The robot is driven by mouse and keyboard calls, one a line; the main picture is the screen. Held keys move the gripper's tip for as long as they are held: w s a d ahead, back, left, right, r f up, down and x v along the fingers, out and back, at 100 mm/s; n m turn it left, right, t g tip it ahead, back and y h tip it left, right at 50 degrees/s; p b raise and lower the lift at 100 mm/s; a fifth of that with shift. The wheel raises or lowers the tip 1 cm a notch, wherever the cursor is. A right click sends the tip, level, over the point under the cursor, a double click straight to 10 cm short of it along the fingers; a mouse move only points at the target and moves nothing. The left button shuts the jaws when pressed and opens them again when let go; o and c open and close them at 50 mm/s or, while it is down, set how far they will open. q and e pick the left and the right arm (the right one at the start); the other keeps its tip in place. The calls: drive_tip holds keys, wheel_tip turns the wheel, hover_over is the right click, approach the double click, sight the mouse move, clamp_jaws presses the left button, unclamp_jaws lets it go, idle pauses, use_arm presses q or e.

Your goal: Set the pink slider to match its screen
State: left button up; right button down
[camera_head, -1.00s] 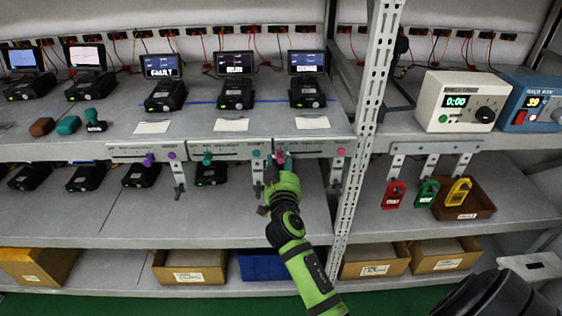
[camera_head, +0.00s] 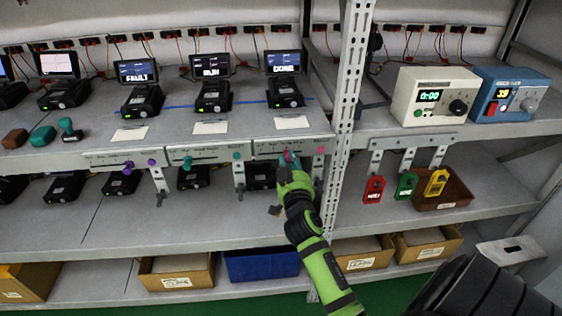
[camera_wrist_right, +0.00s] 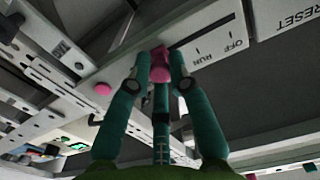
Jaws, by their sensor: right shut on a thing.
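The pink slider (camera_head: 290,156) is on the right-hand panel (camera_head: 262,149) at the shelf's front edge, right of the panel's middle. In the right wrist view the pink slider knob (camera_wrist_right: 160,64) sits between the teal fingertips of my right gripper (camera_wrist_right: 160,72), which is shut on it. The OFF and RUN labels show to the right of the knob there. My right gripper (camera_head: 288,165) reaches up from below in the head view. The screen (camera_head: 283,61) above this panel shows small text that looks like DONE. My left gripper is not in view.
A pink button (camera_head: 320,151) is right of the slider; it also shows in the wrist view (camera_wrist_right: 103,89). Two similar panels, with a teal slider (camera_head: 188,160) and a purple slider (camera_head: 128,165), are to the left. A perforated upright (camera_head: 346,110) stands close on the right.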

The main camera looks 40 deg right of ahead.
drive_tip(key=shift+w+r, duration=0.1)
drive_tip(key=shift+r, duration=0.2)
drive_tip(key=c, duration=1.2)
unclamp_jaws()
drive_tip(key=shift+o, duration=0.2)
drive_tip(key=shift+f, duration=0.1)
drive_tip(key=shift+a, duration=0.1)
drive_tip(key=shift+s+a+f, duration=0.1)
drive_tip(key=shift+s, duration=0.1)
drive_tip(key=v, duration=0.7)
drive_tip(key=shift+s, duration=0.1)
